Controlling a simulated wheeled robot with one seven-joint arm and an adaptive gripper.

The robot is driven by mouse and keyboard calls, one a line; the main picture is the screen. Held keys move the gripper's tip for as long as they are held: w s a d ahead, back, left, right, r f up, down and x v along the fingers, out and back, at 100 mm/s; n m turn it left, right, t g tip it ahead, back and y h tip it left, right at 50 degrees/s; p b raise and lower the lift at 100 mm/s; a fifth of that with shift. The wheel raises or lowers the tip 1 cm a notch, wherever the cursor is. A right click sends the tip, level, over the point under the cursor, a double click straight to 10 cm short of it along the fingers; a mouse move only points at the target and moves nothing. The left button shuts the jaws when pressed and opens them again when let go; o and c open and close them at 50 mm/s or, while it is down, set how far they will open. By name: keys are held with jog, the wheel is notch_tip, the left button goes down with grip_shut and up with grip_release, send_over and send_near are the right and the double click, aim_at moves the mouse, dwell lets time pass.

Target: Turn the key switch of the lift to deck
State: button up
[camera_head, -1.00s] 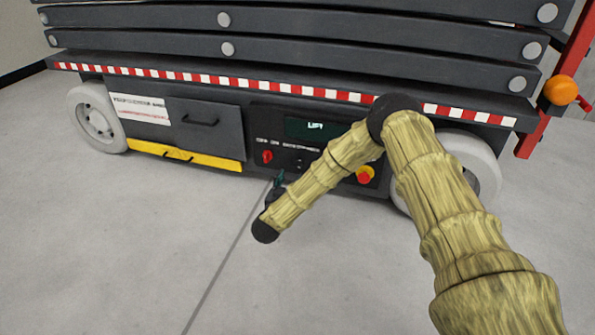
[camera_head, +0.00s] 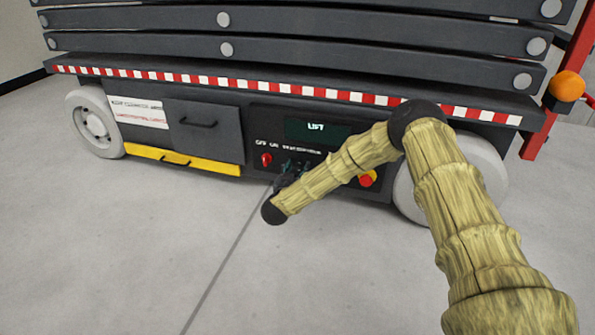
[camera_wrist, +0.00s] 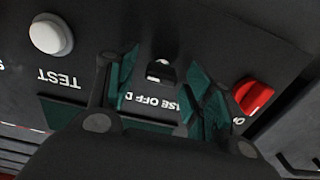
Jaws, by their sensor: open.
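The lift's key switch (camera_wrist: 160,70) shows in the wrist view as a small silver part on the dark panel. Its label, upside down there, reads "OFF" with cut-off words on both sides. My gripper (camera_wrist: 165,88) is open, its green-padded fingers on either side of the key switch. I cannot tell whether a pad touches the key. In the head view my gripper (camera_head: 290,170) is at the panel, just right of the red knob, and hides the key switch. The key's exact angle is unclear.
A red rotary knob (camera_wrist: 252,97) sits close beside one finger. A white TEST button (camera_wrist: 50,36) is on the other side. In the head view a red and yellow stop button (camera_head: 367,178) lies to the right, under a LIFT display (camera_head: 316,128). A yellow step (camera_head: 185,160) is left.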

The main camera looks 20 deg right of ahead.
jog(key=c, duration=1)
jog(key=shift+r+m+p, duration=0.15)
jog(key=shift+m+p, duration=0.15)
jog(key=shift+p, duration=0.3)
jog(key=shift+r+m+p, duration=0.1)
jog(key=shift+m+p, duration=0.5)
jog(key=shift+p, duration=0.3)
jog(key=m+p, duration=0.2)
jog(key=p, duration=0.1)
jog(key=shift+s, duration=0.1)
jog(key=m+p, duration=0.2)
jog(key=m, duration=0.1)
jog(key=m+p, duration=0.1)
jog(key=m, duration=0.1)
jog(key=shift+d+f, duration=0.15)
jog(key=shift+f, duration=0.2)
